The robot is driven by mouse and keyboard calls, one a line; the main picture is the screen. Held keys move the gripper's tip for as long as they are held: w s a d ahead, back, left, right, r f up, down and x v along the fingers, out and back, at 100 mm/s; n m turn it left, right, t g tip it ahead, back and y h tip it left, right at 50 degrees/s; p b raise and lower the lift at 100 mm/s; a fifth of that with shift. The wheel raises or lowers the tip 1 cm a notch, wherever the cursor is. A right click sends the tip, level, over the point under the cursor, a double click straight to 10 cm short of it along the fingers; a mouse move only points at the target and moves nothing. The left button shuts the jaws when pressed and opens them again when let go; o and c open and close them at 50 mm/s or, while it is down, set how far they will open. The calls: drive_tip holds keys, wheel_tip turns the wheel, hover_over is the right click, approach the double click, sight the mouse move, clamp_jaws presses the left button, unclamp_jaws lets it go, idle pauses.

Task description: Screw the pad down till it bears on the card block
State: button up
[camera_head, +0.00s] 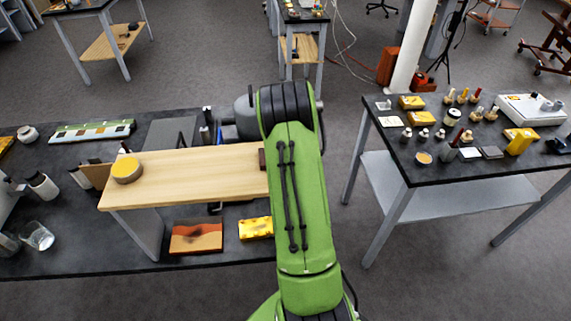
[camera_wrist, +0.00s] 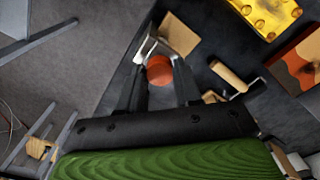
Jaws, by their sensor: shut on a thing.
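My gripper (camera_wrist: 160,72) shows in the wrist view, its two dark fingers on either side of a round orange-red knob (camera_wrist: 159,69). It is shut on this knob. A pale metal bracket-like part (camera_wrist: 146,48) shows beside the knob, near the bench edge. A flat tan block (camera_wrist: 179,34), which looks like the card block, lies just beyond the knob. The pad is not distinguishable, so I cannot tell whether it touches the block. In the head view my green arm hides the gripper and the knob.
A yellow block (camera_head: 255,228) and a red-orange panel (camera_head: 196,237) lie in front. A tan cylinder (camera_wrist: 228,76) is near my gripper. A crowded table (camera_head: 400,165) stands right, across open floor.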

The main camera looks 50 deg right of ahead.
drive_tip(key=shift+m, duration=0.8)
drive_tip(key=o, duration=1)
drive_tip(key=shift+o, duration=0.2)
